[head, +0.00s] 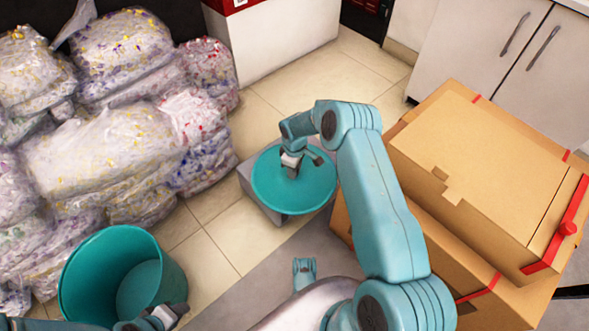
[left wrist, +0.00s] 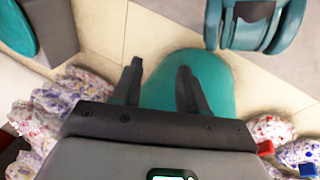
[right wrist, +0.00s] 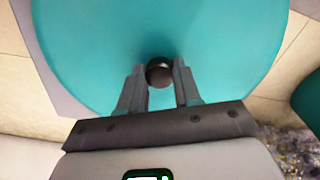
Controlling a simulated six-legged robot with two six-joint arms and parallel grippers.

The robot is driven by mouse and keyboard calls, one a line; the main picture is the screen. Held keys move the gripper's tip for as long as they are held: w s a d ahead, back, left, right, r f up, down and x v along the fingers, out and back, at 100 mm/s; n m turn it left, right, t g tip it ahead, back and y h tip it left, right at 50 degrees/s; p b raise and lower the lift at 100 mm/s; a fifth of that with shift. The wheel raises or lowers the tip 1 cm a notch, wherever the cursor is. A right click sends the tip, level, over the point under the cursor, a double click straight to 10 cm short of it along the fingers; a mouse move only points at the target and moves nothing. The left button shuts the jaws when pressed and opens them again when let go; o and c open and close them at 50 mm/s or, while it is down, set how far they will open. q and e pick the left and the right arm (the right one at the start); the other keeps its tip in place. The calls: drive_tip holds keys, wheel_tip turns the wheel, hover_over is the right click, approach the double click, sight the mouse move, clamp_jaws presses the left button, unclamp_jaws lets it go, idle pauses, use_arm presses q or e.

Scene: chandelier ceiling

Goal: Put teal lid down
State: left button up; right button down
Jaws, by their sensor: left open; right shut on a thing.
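The teal lid (head: 312,190) is a round disc over a grey block (head: 262,207) on the floor; I cannot tell whether it touches the block. My right gripper (head: 292,168) is shut on the lid's dark knob. In the right wrist view the knob (right wrist: 159,72) sits between the two fingertips and the lid (right wrist: 220,50) fills most of the picture. The open teal bin (head: 100,262) stands lower left. My left gripper (head: 165,316) is open at the bin's right rim. In the left wrist view its fingers (left wrist: 158,78) stand apart in front of the bin (left wrist: 215,80).
Several stacked bags of shredded material (head: 110,140) fill the left side. Stacked cardboard boxes (head: 480,165) with red tape stand close right of my right arm. A white cabinet (head: 500,60) is behind them. Tiled floor (head: 320,80) is clear beyond the lid.

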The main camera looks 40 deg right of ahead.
drive_tip(key=shift+f, duration=0.45)
drive_tip(key=c, duration=0.8)
unclamp_jaws()
drive_tip(key=shift+r, duration=0.1)
